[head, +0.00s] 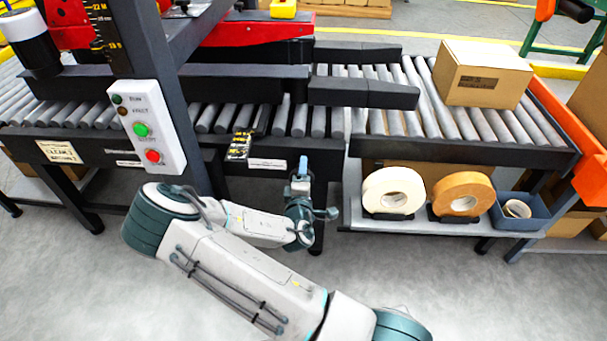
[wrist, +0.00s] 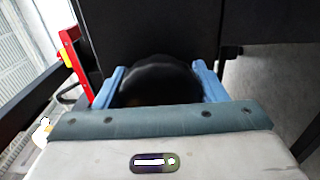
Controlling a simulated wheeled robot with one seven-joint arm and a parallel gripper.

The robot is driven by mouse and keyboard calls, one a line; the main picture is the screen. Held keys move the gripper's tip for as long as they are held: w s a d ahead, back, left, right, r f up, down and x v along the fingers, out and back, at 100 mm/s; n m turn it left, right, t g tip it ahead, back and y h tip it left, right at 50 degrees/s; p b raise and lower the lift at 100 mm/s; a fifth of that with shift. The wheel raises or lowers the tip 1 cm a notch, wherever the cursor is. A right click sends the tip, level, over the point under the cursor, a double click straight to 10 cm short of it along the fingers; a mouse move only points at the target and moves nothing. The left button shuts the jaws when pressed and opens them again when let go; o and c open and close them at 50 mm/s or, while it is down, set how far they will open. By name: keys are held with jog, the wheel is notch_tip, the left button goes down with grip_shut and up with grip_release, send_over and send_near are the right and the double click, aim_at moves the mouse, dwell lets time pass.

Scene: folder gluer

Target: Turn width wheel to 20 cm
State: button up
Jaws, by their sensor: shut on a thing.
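In the wrist view a rounded black wheel (wrist: 160,82) sits between the two blue fingers of my gripper (wrist: 158,76). The fingers are shut on it, one at each side. In the head view my gripper (head: 303,163) is at the front of the conveyor frame, below the rollers; the wheel cannot be made out there. A small yellow and black scale (head: 240,145) is on the frame just left of my gripper; its reading is too small to tell.
A control box (head: 146,128) with green and red buttons is on the dark post at left. A cardboard box (head: 482,73) stands on the rollers at right. A shelf below holds a white roll (head: 393,190), a brown roll (head: 461,193) and a blue bin (head: 520,212). The floor in front is clear.

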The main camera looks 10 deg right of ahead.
jog(key=shift+f, duration=0.1)
jog(key=o, duration=1)
jog(key=shift+s, duration=0.1)
jog(key=p+v, duration=0.2)
jog(key=v, duration=1.1)
jog(key=shift+s+a, duration=0.15)
jog(key=shift+s, duration=0.2)
